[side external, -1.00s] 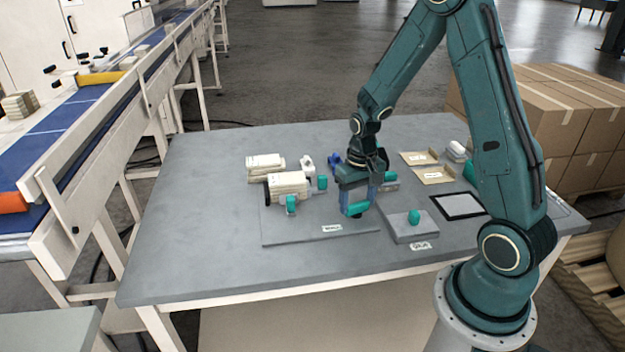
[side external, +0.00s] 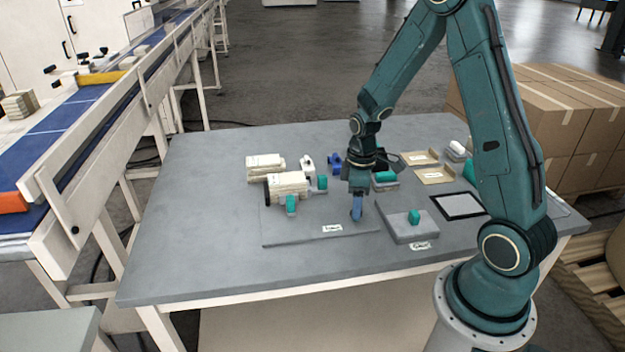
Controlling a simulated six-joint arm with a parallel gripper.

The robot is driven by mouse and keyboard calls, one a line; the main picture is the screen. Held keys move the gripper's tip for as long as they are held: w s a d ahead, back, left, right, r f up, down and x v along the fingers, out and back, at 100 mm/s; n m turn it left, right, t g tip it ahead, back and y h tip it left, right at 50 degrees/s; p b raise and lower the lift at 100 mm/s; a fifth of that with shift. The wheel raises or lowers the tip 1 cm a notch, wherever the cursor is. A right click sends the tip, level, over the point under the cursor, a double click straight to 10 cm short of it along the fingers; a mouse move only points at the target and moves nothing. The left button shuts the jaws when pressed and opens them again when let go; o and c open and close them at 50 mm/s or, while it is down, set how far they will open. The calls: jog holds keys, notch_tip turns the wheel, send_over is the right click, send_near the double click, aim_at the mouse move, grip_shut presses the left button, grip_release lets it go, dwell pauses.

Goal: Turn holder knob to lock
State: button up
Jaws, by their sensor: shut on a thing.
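My gripper (side external: 357,210) points straight down at the right part of the grey plate (side external: 295,236) on the table. It is shut and seen nearly edge-on, with a blue fingertip in front. The teal knob between the fingers is now hidden behind that finger, so its exact angle cannot be seen. Left of my gripper, a cream roll-like part (side external: 287,184) with a dark end lies on the plate. One teal knob (side external: 291,205) stands in front of it and another teal knob (side external: 322,182) at its right end.
A grey block with a teal knob (side external: 413,217) stands right of my gripper, and another teal-topped block (side external: 385,177) behind it. A black-framed pad (side external: 459,206) and cardboard trays (side external: 433,175) lie further right. The table's left side (side external: 190,220) is clear.

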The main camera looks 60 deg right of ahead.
jog(key=shift+w+r+n, duration=0.1)
jog(key=shift+n, duration=1.5)
jog(key=o, duration=1)
notch_tip(320, 180, up, 14)
jog(key=shift+f, duration=0.1)
jog(key=shift+a, duration=0.1)
